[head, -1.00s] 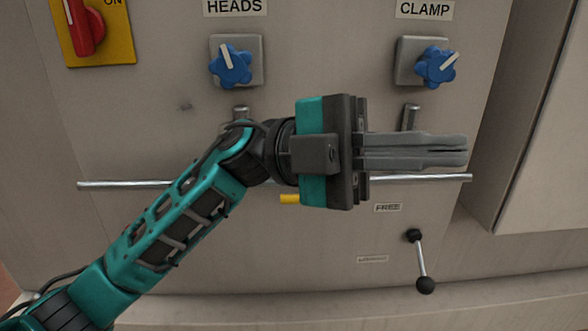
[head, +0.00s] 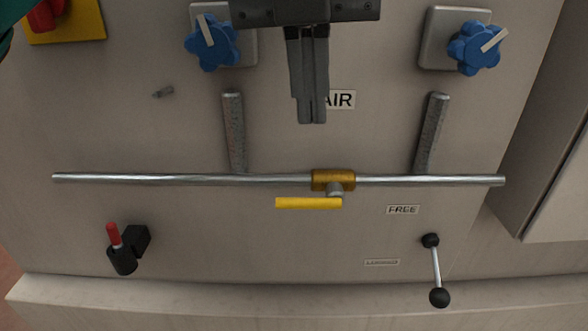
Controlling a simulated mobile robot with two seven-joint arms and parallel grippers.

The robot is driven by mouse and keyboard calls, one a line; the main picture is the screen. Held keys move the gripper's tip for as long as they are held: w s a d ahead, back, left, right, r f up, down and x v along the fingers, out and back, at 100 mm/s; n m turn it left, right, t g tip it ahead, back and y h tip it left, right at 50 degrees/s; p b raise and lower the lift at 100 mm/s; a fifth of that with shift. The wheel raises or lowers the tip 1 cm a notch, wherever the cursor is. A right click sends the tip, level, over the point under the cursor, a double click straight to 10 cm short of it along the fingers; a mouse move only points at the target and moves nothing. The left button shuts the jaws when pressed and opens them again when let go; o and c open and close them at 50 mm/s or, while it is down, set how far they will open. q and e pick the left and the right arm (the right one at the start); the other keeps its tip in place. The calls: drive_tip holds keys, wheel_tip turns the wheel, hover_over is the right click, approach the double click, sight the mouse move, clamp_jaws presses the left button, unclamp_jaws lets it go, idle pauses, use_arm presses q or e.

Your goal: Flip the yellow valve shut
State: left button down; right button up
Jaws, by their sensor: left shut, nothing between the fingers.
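The yellow valve handle (head: 308,203) lies level, parallel to the pipe, and points left from its stem. Its brass body (head: 333,180) sits on the horizontal metal pipe (head: 180,180). My left gripper (head: 312,122) hangs from the top of the head view, fingers pointing down and shut on nothing. Its tips are above the valve in the picture, apart from it, and partly cover the AIR label (head: 340,99). My right gripper is not in view.
Two blue star knobs (head: 212,43) and (head: 476,47) flank the gripper. Slanted metal posts (head: 234,132) and (head: 432,133) reach down to the pipe. Below are a red-tipped toggle (head: 115,237) and a black-ball lever (head: 438,298) beside the FREE label (head: 403,210). The panel just below the yellow handle is clear.

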sight(293, 199)
use_arm(q)
drive_tip(key=shift+w+a+r+n+t+y, duration=0.4)
drive_tip(key=shift+w+a+r+t+y, duration=0.15)
drive_tip(key=shift+a+r, duration=0.25)
drive_tip(key=shift+f, duration=0.1)
drive_tip(key=x, duration=1.4)
